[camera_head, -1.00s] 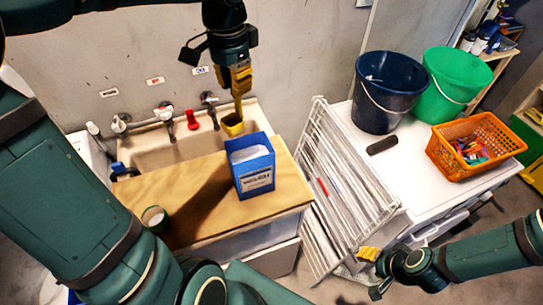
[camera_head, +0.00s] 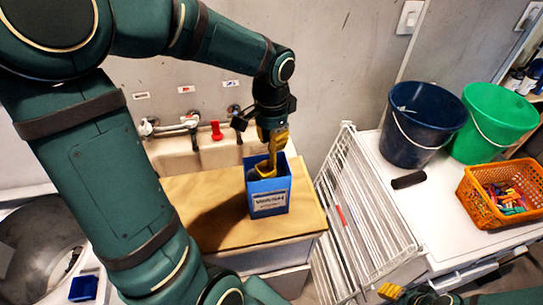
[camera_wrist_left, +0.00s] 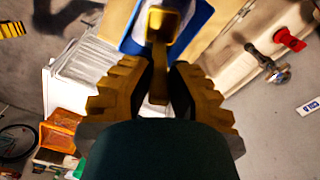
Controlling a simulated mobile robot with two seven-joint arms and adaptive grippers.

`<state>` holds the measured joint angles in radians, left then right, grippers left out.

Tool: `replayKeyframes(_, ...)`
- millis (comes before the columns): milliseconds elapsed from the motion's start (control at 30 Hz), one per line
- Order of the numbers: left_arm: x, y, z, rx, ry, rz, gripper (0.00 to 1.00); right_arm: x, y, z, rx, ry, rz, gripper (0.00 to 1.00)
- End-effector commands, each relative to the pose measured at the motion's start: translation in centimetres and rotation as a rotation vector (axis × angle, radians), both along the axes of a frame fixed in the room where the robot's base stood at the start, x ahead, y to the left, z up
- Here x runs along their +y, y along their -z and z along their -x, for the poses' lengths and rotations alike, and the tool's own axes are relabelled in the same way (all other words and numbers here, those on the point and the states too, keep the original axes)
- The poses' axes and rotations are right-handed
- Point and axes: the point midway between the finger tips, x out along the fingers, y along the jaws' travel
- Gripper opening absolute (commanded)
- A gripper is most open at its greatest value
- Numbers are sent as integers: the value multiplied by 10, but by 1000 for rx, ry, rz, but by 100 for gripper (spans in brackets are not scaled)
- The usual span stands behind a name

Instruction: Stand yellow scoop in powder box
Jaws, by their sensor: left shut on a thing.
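The blue powder box (camera_head: 268,198) stands upright on the wooden board (camera_head: 218,222) over the sink, with its white label facing me. My left gripper (camera_head: 273,140) is above the box, pointing down, shut on the handle of the yellow scoop (camera_head: 265,168). The scoop's cup is at the box's open top; I cannot tell how deep it sits inside. In the left wrist view the scoop (camera_wrist_left: 160,22) hangs between the fingers (camera_wrist_left: 160,95), with the blue box edge (camera_wrist_left: 190,28) behind it. My right gripper (camera_head: 392,291) is low at the bottom edge, with its fingers unclear.
A white drying rack (camera_head: 362,205) leans right of the board. Beyond it, a white top holds a dark blue bucket (camera_head: 420,130), a green bucket (camera_head: 497,125) and an orange basket (camera_head: 500,195). A red tap handle (camera_head: 217,130) stands behind the sink.

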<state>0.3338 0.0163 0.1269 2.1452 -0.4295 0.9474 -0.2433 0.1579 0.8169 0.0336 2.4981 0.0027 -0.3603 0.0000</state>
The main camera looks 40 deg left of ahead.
Motion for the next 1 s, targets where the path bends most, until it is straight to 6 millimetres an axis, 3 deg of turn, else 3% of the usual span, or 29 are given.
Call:
replayKeyframes(467, 0, 52, 0, 1, 1, 1, 0, 0, 6, 0, 0, 0, 1, 47)
replayKeyframes(900, 0, 59, 0, -1, 0, -1, 0, 0, 10, 0, 0, 0, 1, 47)
replayKeyframes(933, 0, 59, 0, -1, 0, -1, 21, 0, 10, 0, 0, 0, 2, 47)
replayKeyframes(1000, 0, 58, 0, -1, 0, -1, 41, 0, 9, 0, 0, 0, 2, 47)
